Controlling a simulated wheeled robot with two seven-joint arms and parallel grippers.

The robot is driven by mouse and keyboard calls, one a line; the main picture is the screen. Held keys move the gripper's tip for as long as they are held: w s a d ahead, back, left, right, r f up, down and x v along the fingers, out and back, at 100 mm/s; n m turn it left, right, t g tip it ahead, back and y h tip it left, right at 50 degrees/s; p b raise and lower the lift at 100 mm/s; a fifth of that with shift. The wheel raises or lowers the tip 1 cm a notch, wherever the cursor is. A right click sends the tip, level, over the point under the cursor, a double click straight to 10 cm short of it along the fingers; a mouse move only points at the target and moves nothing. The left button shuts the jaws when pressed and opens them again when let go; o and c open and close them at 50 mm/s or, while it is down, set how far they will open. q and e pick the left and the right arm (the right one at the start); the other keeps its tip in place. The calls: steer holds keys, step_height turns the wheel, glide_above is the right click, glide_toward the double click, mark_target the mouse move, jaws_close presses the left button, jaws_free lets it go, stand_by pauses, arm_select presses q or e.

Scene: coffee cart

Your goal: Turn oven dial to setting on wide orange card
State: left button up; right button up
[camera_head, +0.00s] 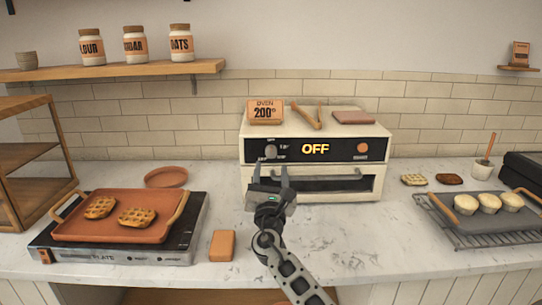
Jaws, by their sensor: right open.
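A cream oven (313,192) stands on the counter against the tiled wall. Its black front panel has a lit display (315,149) reading OFF. A small round dial (271,151) sits at the left of the panel, and an orange round button (362,148) at the right. My left gripper is not in view.
An orange tray (113,229) with two waffles sits on a hot plate (120,253) at the left. An orange block (222,246) lies beside it. A rack (494,239) with a grey tray of muffins is at the right. Tongs (307,117) lie on the oven.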

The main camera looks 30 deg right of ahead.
mark_target(271, 156)
steer(key=x, duration=0.4)
steer(key=shift+w+d, duration=0.1)
steer(key=shift+w, duration=0.15)
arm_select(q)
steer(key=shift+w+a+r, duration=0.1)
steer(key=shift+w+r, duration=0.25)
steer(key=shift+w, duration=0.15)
arm_select(e)
steer(key=shift+w+d+r, duration=0.1)
steer(key=shift+r, duration=0.05)
steer(key=c, duration=1)
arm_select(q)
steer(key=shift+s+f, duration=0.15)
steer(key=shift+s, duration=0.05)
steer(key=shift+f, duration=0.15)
